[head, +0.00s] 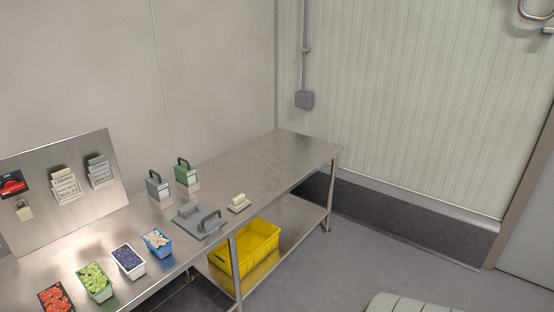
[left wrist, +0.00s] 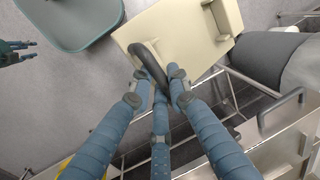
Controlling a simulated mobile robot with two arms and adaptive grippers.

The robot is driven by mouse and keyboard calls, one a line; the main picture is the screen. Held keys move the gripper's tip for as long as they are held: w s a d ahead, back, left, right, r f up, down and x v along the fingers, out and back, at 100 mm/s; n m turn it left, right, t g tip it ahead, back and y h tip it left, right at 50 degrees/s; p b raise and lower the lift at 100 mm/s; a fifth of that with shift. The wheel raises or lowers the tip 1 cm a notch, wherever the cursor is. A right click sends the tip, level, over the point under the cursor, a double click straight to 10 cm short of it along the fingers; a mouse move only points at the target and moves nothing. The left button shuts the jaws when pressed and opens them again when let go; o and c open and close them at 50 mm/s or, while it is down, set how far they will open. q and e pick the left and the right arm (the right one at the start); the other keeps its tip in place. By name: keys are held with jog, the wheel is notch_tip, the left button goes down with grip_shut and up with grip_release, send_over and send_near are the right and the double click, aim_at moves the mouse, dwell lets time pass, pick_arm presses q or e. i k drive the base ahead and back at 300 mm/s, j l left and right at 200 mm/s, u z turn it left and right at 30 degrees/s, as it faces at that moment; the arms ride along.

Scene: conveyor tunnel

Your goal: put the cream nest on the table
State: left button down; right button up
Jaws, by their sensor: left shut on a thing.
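In the left wrist view, my left gripper (left wrist: 160,88) is shut on the dark curved handle of a cream nest (left wrist: 180,35). The nest is a flat cream plate with raised cream blocks, and it is tilted in the picture. The fingers hide part of the handle. My right gripper (left wrist: 18,52) shows at the left edge of that view, with its fingers apart and nothing between them. The steel table (head: 285,160) stands along the wall in the head view. Neither gripper shows in the head view.
On the table are a small cream block (head: 239,202), a grey plate with a handle (head: 196,224), grey (head: 158,187) and green (head: 187,174) handled blocks, and several fruit punnets (head: 128,261). A yellow crate (head: 262,240) is on the lower shelf. The table's far end is clear.

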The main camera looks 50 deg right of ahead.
aim_at(257, 175)
jog(key=i+l+z, duration=0.1)
jog(key=l+z, duration=0.3)
jog(key=i+l+z, duration=0.1)
jog(key=z, duration=0.35)
jog(key=i+l+z, duration=0.2)
jog(key=z, duration=0.2)
